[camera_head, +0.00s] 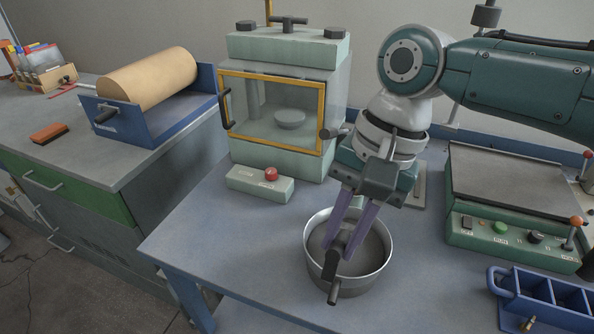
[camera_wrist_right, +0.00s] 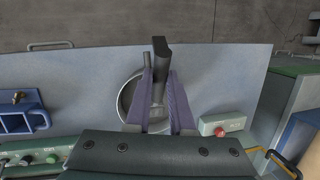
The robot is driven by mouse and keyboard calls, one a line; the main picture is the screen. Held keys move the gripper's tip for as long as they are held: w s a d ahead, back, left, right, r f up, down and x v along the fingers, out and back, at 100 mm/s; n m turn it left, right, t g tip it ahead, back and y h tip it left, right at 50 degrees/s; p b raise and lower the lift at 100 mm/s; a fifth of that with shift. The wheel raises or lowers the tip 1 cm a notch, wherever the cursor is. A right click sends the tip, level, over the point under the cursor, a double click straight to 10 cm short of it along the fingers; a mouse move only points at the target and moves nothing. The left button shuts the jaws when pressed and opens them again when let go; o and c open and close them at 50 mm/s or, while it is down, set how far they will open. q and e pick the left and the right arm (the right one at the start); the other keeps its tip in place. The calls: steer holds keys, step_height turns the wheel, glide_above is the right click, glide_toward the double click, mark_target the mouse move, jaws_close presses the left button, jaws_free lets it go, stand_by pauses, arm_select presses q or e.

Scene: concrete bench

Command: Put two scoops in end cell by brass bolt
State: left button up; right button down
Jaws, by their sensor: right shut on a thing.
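My right gripper (camera_head: 350,232) is shut on a scoop with a dark handle (camera_head: 332,266), over a round metal pan (camera_head: 386,262). The wrist view shows the handle (camera_wrist_right: 160,46) between the purple fingers (camera_wrist_right: 160,76), with the pan (camera_wrist_right: 126,100) below. The scoop's head is mostly hidden, and I cannot tell whether it holds anything. The pan has grey contents. A blue tray with several cells (camera_head: 541,290) is at the lower right, partly cut off. A small brass bolt (camera_head: 528,324) shows by its near left end. My left gripper is not in view.
A pale green oven-like cabinet (camera_head: 280,160) stands behind the pan, with a red-button box (camera_head: 260,185) before it. A green machine with knobs (camera_head: 500,232) stands at right, behind the tray. Bench left of the pan is clear. A side bench holds a roller (camera_head: 150,75).

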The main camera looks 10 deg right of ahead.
mark_target(339, 252)
steer(key=shift+r+p, duration=0.2)
steer(key=shift+p, duration=0.1)
steer(key=p, duration=0.1)
steer(key=s+t+h+p, duration=0.1)
steer(key=p, duration=0.1)
steer(key=shift+a+r+t, duration=0.2)
steer(key=shift+r+t, duration=0.05)
steer(key=shift+t, duration=0.05)
steer(key=shift+s+a+t+h+p, duration=0.4)
steer(key=shift+t+h+p, duration=0.2)
steer(key=shift+p, duration=0.1)
steer(key=shift+s+f+t, duration=0.2)
steer(key=shift+t, duration=0.1)
steer(key=shift+s+a+t+h, duration=0.2)
steer(key=shift+t+h, duration=0.1)
steer(key=shift+t, duration=0.1)
